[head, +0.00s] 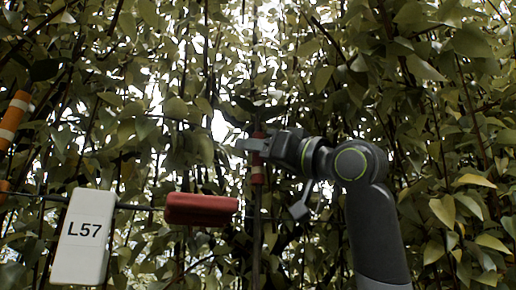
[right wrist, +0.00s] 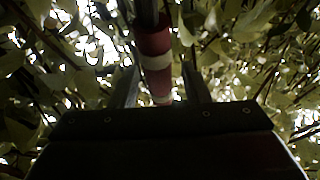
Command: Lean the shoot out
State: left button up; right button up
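The shoot (head: 257,235) is a thin upright stem with a red and pale banded sleeve (head: 258,174) in the head view. My right gripper (head: 250,145) reaches in from the right at the height of this sleeve. In the right wrist view the banded sleeve (right wrist: 154,47) runs down between the two fingers of my right gripper (right wrist: 160,88). The fingers stand apart, with gaps showing beside the sleeve. The sleeve's lower end is hidden behind the gripper body. My left gripper is not in view.
A white tag marked L57 (head: 82,238) and a red block (head: 200,209) sit near a horizontal wire at lower left. An orange and white banded piece (head: 14,118) is at the left edge. Dense leaves and thin stems surround everything.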

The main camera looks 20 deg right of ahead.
grip_shut()
jog(key=shift+s, duration=0.1)
jog(key=shift+s+f+b, duration=0.15)
jog(key=shift+s+b, duration=0.2)
jog(key=shift+b, duration=0.1)
jog(key=s+f+n+y+b, duration=0.3)
jog(key=s+n+y+b, duration=0.2)
jog(key=s+b, duration=0.5)
jog(key=shift+s+d+f+b, duration=0.15)
jog(key=shift+s+d+b, duration=0.2)
jog(key=shift+s, duration=2.8)
grip_release()
